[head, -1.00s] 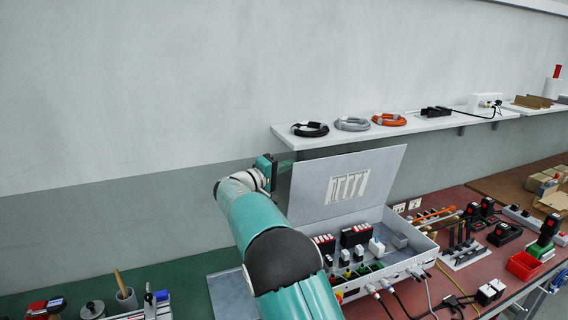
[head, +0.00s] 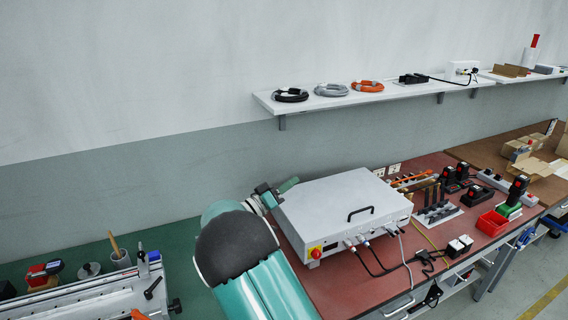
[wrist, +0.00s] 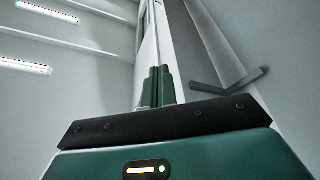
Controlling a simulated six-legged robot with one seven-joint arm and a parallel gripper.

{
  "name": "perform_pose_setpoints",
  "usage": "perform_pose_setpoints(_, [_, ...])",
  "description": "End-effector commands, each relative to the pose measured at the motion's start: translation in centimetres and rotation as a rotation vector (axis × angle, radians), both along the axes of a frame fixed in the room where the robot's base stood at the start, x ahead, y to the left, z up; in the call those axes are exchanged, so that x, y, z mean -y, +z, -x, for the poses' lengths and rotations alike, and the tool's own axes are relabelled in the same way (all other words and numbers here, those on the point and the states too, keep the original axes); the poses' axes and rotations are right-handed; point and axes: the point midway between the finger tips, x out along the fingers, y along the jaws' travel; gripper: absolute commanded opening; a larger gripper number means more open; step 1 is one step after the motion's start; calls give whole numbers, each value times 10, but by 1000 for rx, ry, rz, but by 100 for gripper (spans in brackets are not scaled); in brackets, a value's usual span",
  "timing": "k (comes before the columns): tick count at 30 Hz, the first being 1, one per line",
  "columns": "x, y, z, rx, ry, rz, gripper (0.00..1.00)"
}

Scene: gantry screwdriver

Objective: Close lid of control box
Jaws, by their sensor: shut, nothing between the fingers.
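The control box (head: 345,215) is a light grey case on the red workbench. Its lid (head: 335,196) lies flat over the body, with a black handle on top and a red-and-yellow knob on the front. My gripper (head: 288,186) is at the back left corner of the box, beside the lid's left edge. In the wrist view, the two green fingers of my gripper (wrist: 161,85) are together and hold nothing. I cannot tell whether a fingertip touches the lid. The inside of the box is hidden.
A wall shelf (head: 400,92) with coiled cables runs behind the box. Black cables (head: 372,262) hang from the box front. A green bench area with a metal rail lies at the left.

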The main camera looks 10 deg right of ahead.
Motion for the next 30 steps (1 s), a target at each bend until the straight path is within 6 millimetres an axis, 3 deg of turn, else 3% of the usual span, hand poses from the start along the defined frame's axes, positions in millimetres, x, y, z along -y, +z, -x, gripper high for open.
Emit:
perform_pose_setpoints(9, [9, -72, 42, 267, -2, -49, 0])
perform_pose_setpoints(15, [11, -108, 55, 263, -1, -50, 0])
perform_pose_setpoints(21, [13, -131, 61, 263, -1, -52, 0])
perform_pose_setpoints(30, [13, -141, 64, 265, 0, -53, 0])
